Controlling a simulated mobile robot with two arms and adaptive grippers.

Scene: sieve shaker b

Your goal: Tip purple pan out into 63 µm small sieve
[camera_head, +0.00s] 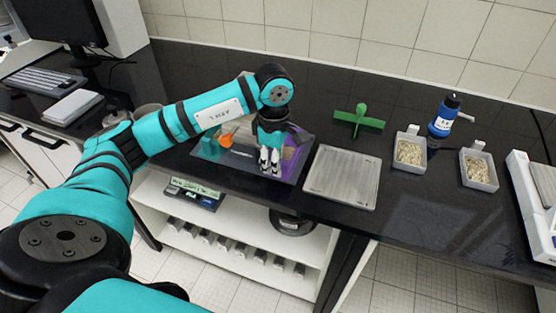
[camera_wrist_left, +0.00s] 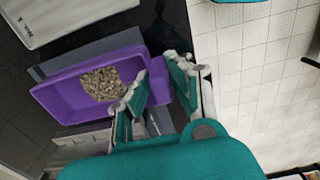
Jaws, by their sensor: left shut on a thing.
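The purple pan (camera_wrist_left: 62,97) holds a heap of pale grains (camera_wrist_left: 102,84) in the left wrist view. In the head view only part of the purple pan (camera_head: 290,153) shows beside and behind my left gripper (camera_head: 269,160). I cannot make out the 63 µm small sieve in either view. My right gripper is not in view.
A flat metal tray (camera_head: 342,178) lies right of the gripper. A green brush-like tool (camera_head: 359,121) lies behind it. Two grain-filled containers (camera_head: 409,152) (camera_head: 479,170) and a blue bottle (camera_head: 444,117) stand farther right. An orange item (camera_head: 227,138) lies on the left.

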